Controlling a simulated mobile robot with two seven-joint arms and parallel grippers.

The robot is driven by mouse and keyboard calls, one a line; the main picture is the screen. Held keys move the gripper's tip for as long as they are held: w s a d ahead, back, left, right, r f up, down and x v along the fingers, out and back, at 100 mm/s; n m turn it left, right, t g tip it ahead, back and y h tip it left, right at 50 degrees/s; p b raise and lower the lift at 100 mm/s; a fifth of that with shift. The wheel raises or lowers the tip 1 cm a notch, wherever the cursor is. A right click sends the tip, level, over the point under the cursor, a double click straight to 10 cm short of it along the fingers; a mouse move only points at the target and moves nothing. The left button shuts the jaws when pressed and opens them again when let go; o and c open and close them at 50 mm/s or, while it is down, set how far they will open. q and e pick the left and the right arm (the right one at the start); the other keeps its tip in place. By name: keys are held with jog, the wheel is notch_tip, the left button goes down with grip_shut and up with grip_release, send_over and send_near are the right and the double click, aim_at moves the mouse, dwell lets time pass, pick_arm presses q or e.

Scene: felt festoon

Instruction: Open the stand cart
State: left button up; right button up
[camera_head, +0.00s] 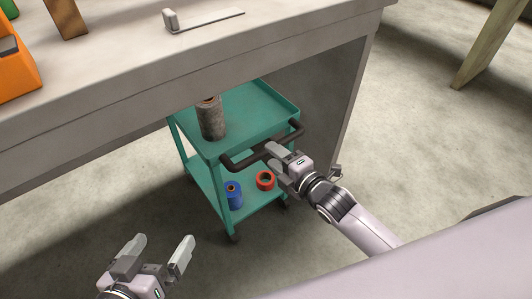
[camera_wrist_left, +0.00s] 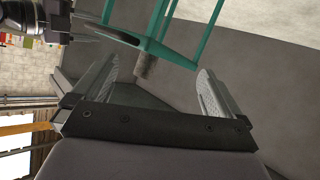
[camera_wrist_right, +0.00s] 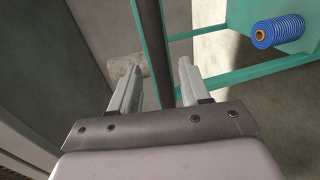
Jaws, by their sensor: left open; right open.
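The stand cart (camera_head: 262,108) is a green two-shelf cart under the grey workbench, with a dark handle bar (camera_head: 243,158) along its near side. My right gripper (camera_head: 276,158) is open at the handle. In the right wrist view the dark bar (camera_wrist_right: 152,50) runs between its two fingers (camera_wrist_right: 158,88); whether they touch it I cannot tell. My left gripper (camera_head: 158,255) is open and empty above the floor, left of and nearer than the cart. The cart's green frame (camera_wrist_left: 178,48) also shows beyond its fingers in the left wrist view.
A grey-brown cylinder (camera_head: 211,120) stands on the cart's top shelf. A blue spool (camera_head: 233,195) and a red roll (camera_head: 265,180) are on the lower shelf. The workbench (camera_head: 200,75) overhangs the cart, with a side panel (camera_head: 330,100) to its right. The floor in front is clear.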

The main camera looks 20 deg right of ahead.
pick_arm(q)
jog(key=shift+w+d+f+h+b, duration=0.2)
jog(key=shift+d+h+b, duration=0.2)
jog(key=shift+d+b, duration=0.2)
pick_arm(e)
jog(key=shift+x, duration=1.9)
grip_shut()
pick_arm(q)
jog(key=shift+r, duration=0.15)
pick_arm(e)
jog(key=shift+s, duration=0.15)
